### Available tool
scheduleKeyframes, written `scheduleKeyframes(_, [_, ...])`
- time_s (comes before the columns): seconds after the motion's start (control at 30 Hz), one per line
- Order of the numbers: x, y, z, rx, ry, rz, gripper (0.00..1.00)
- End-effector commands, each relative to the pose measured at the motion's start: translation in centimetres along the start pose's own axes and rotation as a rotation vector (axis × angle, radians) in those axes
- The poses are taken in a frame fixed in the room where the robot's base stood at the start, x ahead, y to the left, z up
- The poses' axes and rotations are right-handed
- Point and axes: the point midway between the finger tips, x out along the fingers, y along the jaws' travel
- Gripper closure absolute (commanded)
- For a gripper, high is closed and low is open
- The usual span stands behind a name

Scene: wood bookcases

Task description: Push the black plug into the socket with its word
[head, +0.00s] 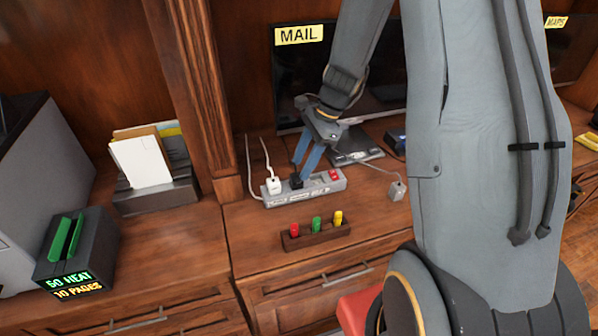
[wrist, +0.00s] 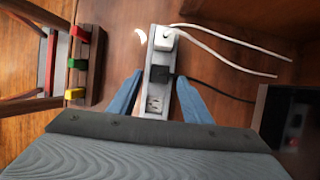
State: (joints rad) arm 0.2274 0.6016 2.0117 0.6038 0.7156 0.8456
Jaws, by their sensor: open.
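A light grey power strip (head: 325,185) lies on the wooden desk; it also shows in the wrist view (wrist: 153,113). The black plug (wrist: 160,73) sits on the strip beside a white plug (wrist: 164,39), with its black cord running right; it also shows small in the head view (head: 296,182). How deep it is seated I cannot tell. An empty outlet shows below it in the wrist view. Lettering on the strip's front is too small to read. My gripper (head: 302,170) is open, its blue fingers (wrist: 157,87) on either side of the strip near the black plug.
A wooden rack (head: 316,238) with red, green and yellow pieces stands in front of the strip. A grey adapter (head: 396,190) lies to its right. A monitor (head: 300,75) labelled MAIL stands behind. White cords run from the strip's left end.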

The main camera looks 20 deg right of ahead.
Motion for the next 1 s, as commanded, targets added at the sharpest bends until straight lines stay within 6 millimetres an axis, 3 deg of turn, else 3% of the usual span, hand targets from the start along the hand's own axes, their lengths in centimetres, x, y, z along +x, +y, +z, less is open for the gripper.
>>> scheduleKeyframes(0.3, [-6.2,-0.1,-0.1,0.000,0.002,-0.004,0.55])
scheduleKeyframes(0.6, [-8.3,0.9,0.5,-0.067,0.024,0.008,0.55])
scheduleKeyframes(0.73, [-7.5,4.7,1.9,-0.364,0.116,0.045,0.55])
scheduleKeyframes(1.0, [-5.7,14.3,4.0,-1.243,0.316,0.189,0.55])
